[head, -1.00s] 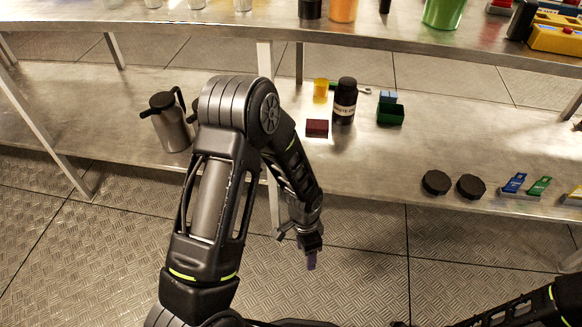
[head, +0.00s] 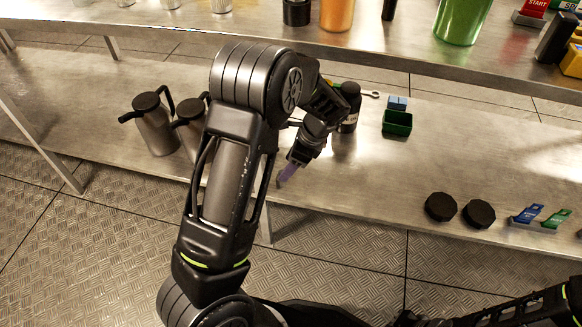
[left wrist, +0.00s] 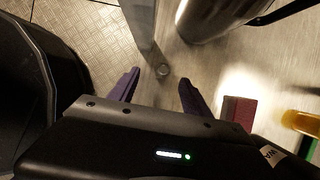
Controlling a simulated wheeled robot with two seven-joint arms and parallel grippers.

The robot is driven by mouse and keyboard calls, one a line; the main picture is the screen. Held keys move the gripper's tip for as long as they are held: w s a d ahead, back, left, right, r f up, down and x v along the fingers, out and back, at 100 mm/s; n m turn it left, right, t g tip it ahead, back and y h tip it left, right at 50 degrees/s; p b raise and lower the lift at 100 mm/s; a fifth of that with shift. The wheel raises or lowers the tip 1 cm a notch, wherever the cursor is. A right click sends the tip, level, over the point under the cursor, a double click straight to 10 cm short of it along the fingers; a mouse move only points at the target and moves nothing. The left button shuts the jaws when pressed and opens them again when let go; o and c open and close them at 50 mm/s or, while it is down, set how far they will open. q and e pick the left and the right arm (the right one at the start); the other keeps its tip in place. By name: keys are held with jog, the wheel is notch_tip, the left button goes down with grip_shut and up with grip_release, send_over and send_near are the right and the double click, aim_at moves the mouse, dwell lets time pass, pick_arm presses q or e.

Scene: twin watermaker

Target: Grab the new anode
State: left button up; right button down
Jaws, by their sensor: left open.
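My left gripper (head: 287,174) is over the front edge of the lower bench.
A dark red block (left wrist: 238,110) and a yellow cylinder (left wrist: 302,122) lie right of the fingers. A black bottle (head: 350,108), green bin (head: 397,123), two metal jugs (head: 157,132) and black discs (head: 440,207) stand on the lower bench (head: 380,175). An upper shelf overhangs behind.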

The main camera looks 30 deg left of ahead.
pick_arm(q)
jog(key=shift+w, duration=0.15)
jog(key=shift+b+x, duration=0.5)
jog(key=shift+x, duration=0.75)
jog(key=b+x, duration=0.1)
jog(key=x, duration=0.2)
jog(key=b+x, duration=0.1)
jog(key=shift+w+f+b, duration=0.1)
jog(key=shift+f+b, duration=0.25)
jog(key=shift+f, duration=0.05)
jog(key=shift+a+f, duration=0.15)
jog(key=shift+f, duration=0.1)
jog(key=shift+c, duration=0.5)
